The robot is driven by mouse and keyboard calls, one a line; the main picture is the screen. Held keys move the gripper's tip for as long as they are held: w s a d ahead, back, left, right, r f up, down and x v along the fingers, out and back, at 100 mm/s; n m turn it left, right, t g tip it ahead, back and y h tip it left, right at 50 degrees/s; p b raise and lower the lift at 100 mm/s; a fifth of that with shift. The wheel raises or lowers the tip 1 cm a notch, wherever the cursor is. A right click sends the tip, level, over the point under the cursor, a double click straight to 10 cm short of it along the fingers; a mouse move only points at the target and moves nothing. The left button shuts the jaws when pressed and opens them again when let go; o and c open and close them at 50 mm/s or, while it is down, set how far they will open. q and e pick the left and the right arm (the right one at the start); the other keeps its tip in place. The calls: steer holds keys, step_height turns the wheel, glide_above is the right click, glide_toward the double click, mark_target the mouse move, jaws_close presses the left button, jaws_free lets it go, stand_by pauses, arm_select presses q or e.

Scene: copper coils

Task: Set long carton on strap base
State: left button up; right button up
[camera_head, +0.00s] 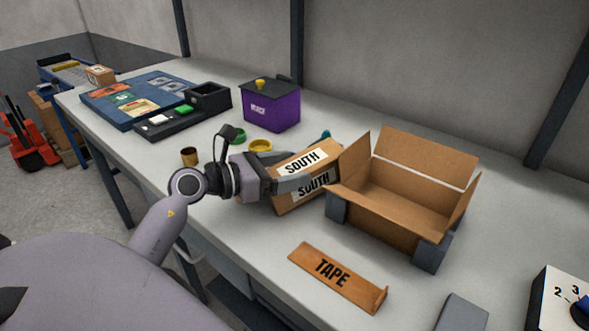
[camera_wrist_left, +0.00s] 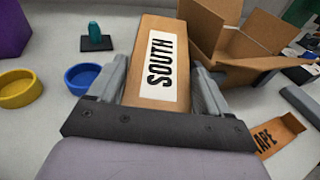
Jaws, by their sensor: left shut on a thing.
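My left gripper (camera_head: 283,178) is shut on a long brown carton (camera_head: 316,157) with white SOUTH labels. The carton is tilted in the head view, beside the open cardboard box. In the left wrist view the carton (camera_wrist_left: 159,65) lies between the fingers of my left gripper (camera_wrist_left: 155,90) and extends away from them. I cannot tell whether its lower edge touches the table. Nothing in view is clearly marked as the strap base. My right gripper is not in view.
An open box (camera_head: 395,205) stands on grey corner supports (camera_head: 430,257) right of the carton. An orange TAPE plate (camera_head: 335,278) lies in front. A purple box (camera_head: 271,106), yellow ring (camera_head: 260,146) and black tray (camera_head: 211,98) stand behind. A dial box (camera_head: 551,300) is at far right.

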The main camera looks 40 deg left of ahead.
arm_select(q)
steer(key=shift+w+d+r+g+y+p, duration=0.2)
steer(key=shift+w+r+g+y+p, duration=0.35)
steer(key=shift+r+g+p, duration=0.3)
steer(key=shift+w+d+f+g+p, duration=0.15)
steer(key=shift+w+g+p, duration=0.1)
steer(key=shift+w+p, duration=0.15)
step_height(320, 180, down, 2)
steer(key=shift+s+f, duration=0.1)
steer(key=shift+f, duration=0.05)
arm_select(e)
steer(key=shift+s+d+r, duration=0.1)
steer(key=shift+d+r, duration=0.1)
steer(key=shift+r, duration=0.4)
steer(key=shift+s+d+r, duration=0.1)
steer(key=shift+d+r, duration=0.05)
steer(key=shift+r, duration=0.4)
arm_select(q)
steer(key=o, duration=1.2)
steer(key=shift+f+y, duration=0.1)
steer(key=shift+y, duration=0.15)
steer(key=shift+o, duration=0.2)
